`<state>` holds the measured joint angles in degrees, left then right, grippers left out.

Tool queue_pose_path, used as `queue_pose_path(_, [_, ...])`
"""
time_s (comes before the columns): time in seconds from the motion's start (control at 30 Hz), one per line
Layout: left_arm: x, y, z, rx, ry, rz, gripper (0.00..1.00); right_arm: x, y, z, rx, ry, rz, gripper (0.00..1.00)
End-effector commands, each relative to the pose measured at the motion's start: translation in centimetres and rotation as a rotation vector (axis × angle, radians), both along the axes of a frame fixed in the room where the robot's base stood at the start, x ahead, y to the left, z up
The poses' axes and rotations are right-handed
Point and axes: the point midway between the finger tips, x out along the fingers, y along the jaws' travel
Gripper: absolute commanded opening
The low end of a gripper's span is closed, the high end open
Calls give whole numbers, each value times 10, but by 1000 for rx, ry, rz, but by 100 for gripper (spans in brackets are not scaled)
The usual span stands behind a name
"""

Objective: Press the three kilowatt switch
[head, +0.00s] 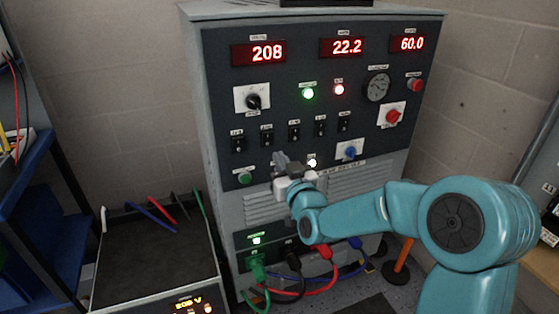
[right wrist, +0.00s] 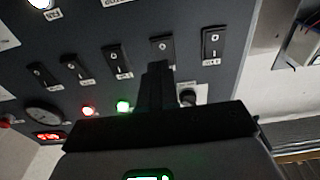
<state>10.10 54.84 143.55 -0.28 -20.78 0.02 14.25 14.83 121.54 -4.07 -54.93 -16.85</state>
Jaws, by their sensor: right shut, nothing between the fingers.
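A row of several black rocker switches crosses the middle of the dark cabinet panel (head: 220,100). Their small labels are too blurred to tell which is three kilowatts. In the head view, the second switch from the left (head: 267,135) is just above my right gripper (head: 281,158). My right gripper is shut and empty, its fingers pointing at the panel. In the right wrist view, which is upside down, the closed fingers (right wrist: 157,72) line up with the second switch from the right (right wrist: 162,48) and cover its near edge. I cannot tell whether they touch it. My left gripper is not in view.
Red displays (head: 259,53), a black knob (head: 254,101), a gauge (head: 377,87) and red knob (head: 393,116) are on the panel. Coloured cables (head: 320,280) hang below. A dark-topped box (head: 150,250) stands left, a blue shelf (head: 30,170) farther left.

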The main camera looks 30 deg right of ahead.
Motion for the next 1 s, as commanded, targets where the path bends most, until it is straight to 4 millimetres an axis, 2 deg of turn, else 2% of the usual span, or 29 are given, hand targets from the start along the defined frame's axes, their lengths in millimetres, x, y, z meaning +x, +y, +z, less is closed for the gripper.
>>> queue_pose_path(0.4, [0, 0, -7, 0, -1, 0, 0, -67, 15, -6, -1, -1, -1, 0])
queue_pose_path(0.5, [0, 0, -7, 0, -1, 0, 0, -78, 18, -7, 0, 0, 0, 0])
queue_pose_path(0.67, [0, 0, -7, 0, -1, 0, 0, -85, 20, -7, 0, -1, -1, 0])
queue_pose_path(1.0, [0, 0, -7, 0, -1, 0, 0, -87, 20, -7, 0, 0, 0, 0])
